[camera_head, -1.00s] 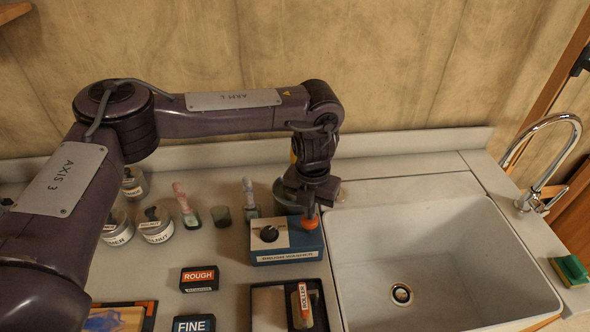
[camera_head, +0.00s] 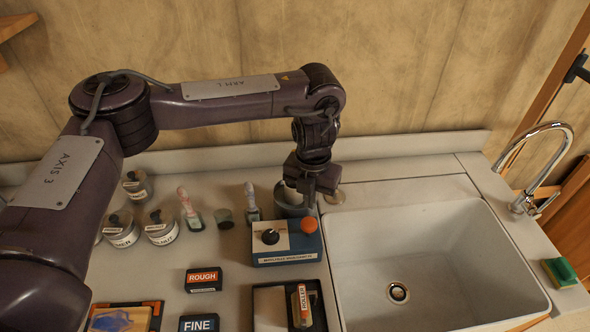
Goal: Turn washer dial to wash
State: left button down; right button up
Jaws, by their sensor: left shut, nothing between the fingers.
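The brush washer (camera_head: 287,258) is a small blue box with a white top panel on the counter, left of the sink. Its black dial (camera_head: 270,237) sits on the white panel, and an orange ball-shaped knob (camera_head: 309,224) is at its right rear. A round grey cup (camera_head: 287,205) stands at its back, partly hidden by my left gripper. My left gripper (camera_head: 309,203) is shut and empty, pointing down just behind the orange knob. Its fingertips are dark and hard to make out. The dial's marks are too small to read. My right gripper is not in view.
A white sink (camera_head: 440,260) with a chrome tap (camera_head: 535,185) is to the right. Labelled jars (camera_head: 161,228) and brushes (camera_head: 189,208) stand at left. Sanding blocks marked ROUGH (camera_head: 204,280) and FINE (camera_head: 199,323), and a black tray (camera_head: 268,308) with a roller (camera_head: 301,305), lie in front.

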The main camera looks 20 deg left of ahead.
aim_at(270, 237)
jog(key=k, duration=1.5)
